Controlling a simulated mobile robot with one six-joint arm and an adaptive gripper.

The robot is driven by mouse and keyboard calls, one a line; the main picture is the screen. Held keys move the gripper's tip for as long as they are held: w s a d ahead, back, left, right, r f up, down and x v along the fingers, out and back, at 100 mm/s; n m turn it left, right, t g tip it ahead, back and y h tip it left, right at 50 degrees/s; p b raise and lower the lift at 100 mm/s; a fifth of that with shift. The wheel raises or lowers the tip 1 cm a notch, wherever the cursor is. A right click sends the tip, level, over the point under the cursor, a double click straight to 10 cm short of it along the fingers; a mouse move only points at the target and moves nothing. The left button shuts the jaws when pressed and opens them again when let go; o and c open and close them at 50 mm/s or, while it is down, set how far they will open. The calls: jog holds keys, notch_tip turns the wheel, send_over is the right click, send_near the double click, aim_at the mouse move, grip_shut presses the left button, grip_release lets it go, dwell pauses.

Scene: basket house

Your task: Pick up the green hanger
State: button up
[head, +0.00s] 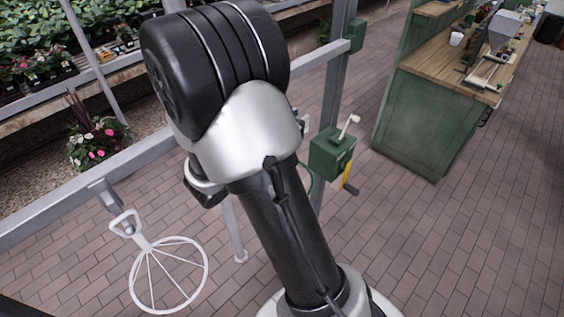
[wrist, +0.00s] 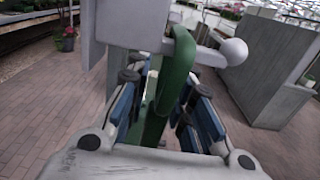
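The green hanger (wrist: 180,70) shows in the wrist view as a thick green loop hooked over a pale bar. Its lower part drops down between the fingers of my gripper (wrist: 165,118). The blue-padded fingers stand apart on either side of the green strip, and I see gaps beside it. The bar ends in a pale round knob (wrist: 233,52) to the right. In the head view my arm covers most of this spot; only a thin green curve (head: 306,178) shows beside it, which may be part of the hanger. My gripper is mostly hidden there.
A green box (head: 331,154) with a white lever is fixed to a grey post right of my arm. A white wire hoop with a handle (head: 168,274) hangs from the rail at left. A green workbench (head: 425,120) stands at right. Brick floor between is clear.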

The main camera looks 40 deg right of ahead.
grip_shut()
jog(key=shift+a+r, duration=0.1)
jog(key=shift+r, duration=0.05)
dwell(0.5)
